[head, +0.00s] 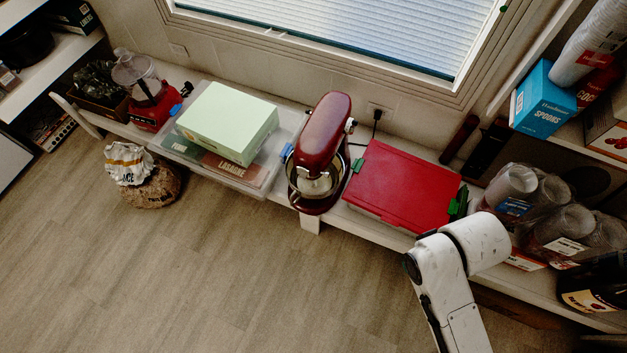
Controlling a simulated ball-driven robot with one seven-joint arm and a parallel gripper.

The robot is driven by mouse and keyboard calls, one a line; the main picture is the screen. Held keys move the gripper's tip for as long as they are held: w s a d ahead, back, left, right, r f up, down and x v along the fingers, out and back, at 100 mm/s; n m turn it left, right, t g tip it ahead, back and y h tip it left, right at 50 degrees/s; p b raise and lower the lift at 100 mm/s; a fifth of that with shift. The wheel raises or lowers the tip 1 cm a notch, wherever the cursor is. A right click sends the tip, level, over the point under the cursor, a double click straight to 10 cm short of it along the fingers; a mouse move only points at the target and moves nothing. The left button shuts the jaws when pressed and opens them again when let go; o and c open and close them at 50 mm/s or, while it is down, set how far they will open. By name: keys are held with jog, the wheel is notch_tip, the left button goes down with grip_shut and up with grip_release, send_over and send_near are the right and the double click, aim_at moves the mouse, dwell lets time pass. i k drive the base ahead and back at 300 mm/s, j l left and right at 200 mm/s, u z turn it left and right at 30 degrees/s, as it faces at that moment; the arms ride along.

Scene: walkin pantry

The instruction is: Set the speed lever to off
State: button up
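A dark red stand mixer (326,128) stands upright on the low white shelf below the window, with its steel bowl (315,184) under the head. A small silver knob or lever (351,123) shows on the right side of the mixer head. I cannot tell whether it is the speed lever, or its setting. My white arm comes up from the bottom right and shows only its links, right of the mixer and apart from it. My gripper is not in view.
A red lidded box (402,187) sits close on the mixer's right. A clear bin (262,180) with a pale green box (228,122) on top is on its left. Stacked plastic cups (545,200) crowd the shelf at right. The floor (240,275) in front is clear.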

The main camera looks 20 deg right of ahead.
aim_at(354, 123)
jog(key=i+j+z, duration=0.25)
jog(key=i, duration=0.15)
jog(key=i+j+z, duration=0.25)
jog(key=i, duration=0.15)
jog(key=l, duration=0.1)
